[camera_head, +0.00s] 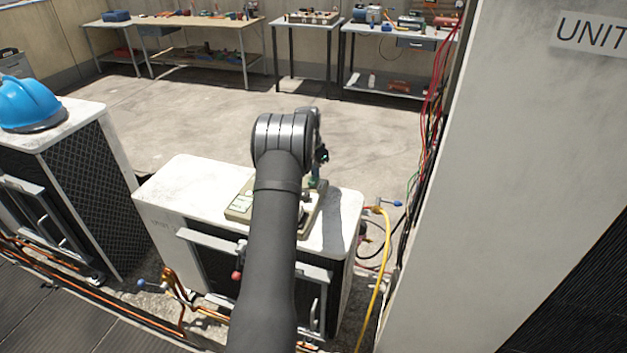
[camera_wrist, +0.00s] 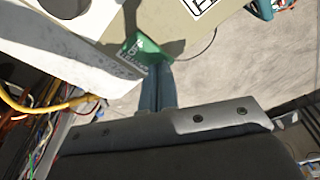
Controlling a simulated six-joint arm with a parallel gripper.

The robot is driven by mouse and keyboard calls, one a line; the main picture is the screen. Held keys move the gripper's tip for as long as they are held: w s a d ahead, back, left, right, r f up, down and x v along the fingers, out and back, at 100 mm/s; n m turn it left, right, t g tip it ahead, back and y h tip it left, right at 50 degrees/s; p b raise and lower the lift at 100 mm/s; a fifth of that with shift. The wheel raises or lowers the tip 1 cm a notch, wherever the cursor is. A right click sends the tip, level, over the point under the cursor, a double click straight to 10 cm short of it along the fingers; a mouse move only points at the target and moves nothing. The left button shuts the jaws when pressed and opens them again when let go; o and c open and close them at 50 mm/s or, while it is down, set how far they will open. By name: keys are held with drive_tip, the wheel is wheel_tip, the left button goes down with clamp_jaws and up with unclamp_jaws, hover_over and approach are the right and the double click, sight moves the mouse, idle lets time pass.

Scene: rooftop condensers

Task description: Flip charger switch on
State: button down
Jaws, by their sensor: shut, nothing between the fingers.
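A beige charger panel (camera_head: 238,214) with white labels lies on top of the middle white condenser, partly hidden behind my arm. Its beige face also fills the top of the wrist view (camera_wrist: 150,18), with part of a black-and-white label. A green piece with pale lettering (camera_wrist: 143,50) is at the panel's edge, right by my fingertips; I cannot tell whether they touch it. I cannot make out the switch or its position. My gripper (camera_wrist: 160,72) is shut and empty, pointing down at the panel. In the head view it is mostly hidden behind my wrist.
The condenser top (camera_head: 183,185) is bare on the left. A yellow hose (camera_head: 384,260) and loose wires hang on its right, beside a tall white cabinet (camera_head: 545,130). A blue hard hat (camera_head: 28,102) sits on the left condenser. Workbenches (camera_head: 180,22) stand far back.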

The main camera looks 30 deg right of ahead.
wheel_tip(320, 180, up, 7)
idle(0.8)
drive_tip(key=shift+f, duration=0.1)
wheel_tip(320, 180, down, 7)
drive_tip(key=shift+r, duration=0.1)
idle(0.5)
drive_tip(key=shift+r, duration=0.1)
